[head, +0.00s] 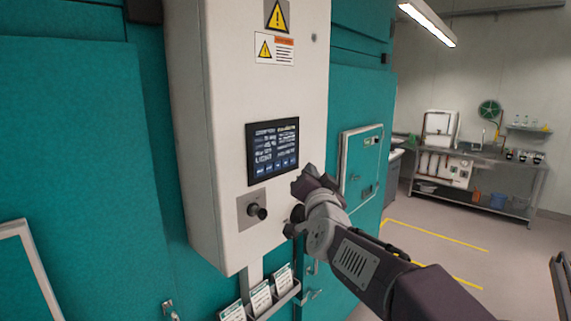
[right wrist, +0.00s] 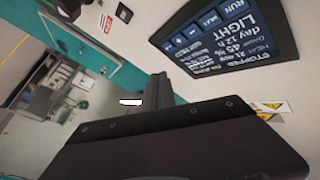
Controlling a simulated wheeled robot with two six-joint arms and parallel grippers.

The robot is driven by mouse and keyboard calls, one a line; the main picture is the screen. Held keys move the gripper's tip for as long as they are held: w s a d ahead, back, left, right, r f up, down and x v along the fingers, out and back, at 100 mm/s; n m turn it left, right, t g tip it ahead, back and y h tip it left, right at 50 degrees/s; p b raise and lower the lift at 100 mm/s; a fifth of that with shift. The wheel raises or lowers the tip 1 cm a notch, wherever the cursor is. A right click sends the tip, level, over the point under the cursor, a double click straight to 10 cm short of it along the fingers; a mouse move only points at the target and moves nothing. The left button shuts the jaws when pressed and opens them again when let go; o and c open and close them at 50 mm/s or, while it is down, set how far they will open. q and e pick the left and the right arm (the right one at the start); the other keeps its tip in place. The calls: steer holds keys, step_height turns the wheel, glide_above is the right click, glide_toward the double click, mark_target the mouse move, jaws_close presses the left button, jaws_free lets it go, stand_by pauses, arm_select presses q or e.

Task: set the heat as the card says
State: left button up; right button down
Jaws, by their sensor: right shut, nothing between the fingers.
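A white control box (head: 220,120) on a teal wall carries a dark touchscreen (head: 272,150) with rows of text and buttons. The screen fills the upper right of the right wrist view (right wrist: 225,40), turned; I read RUN, LIGHT, "day 12 h" and STOPPED. A black knob (head: 257,212) on a grey plate sits below the screen. Several printed cards (head: 260,298) stand in a rack under the box, too small to read. My right gripper (head: 302,183) is shut and empty beside the screen's lower right corner; I cannot tell whether it touches the box. My left gripper is not in view.
Warning labels (head: 275,50) are on the box's upper part. A small teal hatch (head: 361,165) is on the wall to the right. A steel bench (head: 475,175) stands far right, with open floor (head: 440,240) and yellow lines before it.

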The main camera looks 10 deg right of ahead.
steer(key=s+n, duration=0.1)
steer(key=n, duration=0.4)
steer(key=s+d+n+p, duration=0.1)
steer(key=n, duration=0.5)
steer(key=s+d+n+p, duration=0.1)
steer(key=n, duration=0.5)
steer(key=shift+s+d+g, duration=0.1)
steer(key=shift+d+g, duration=0.15)
steer(key=shift+g, duration=0.15)
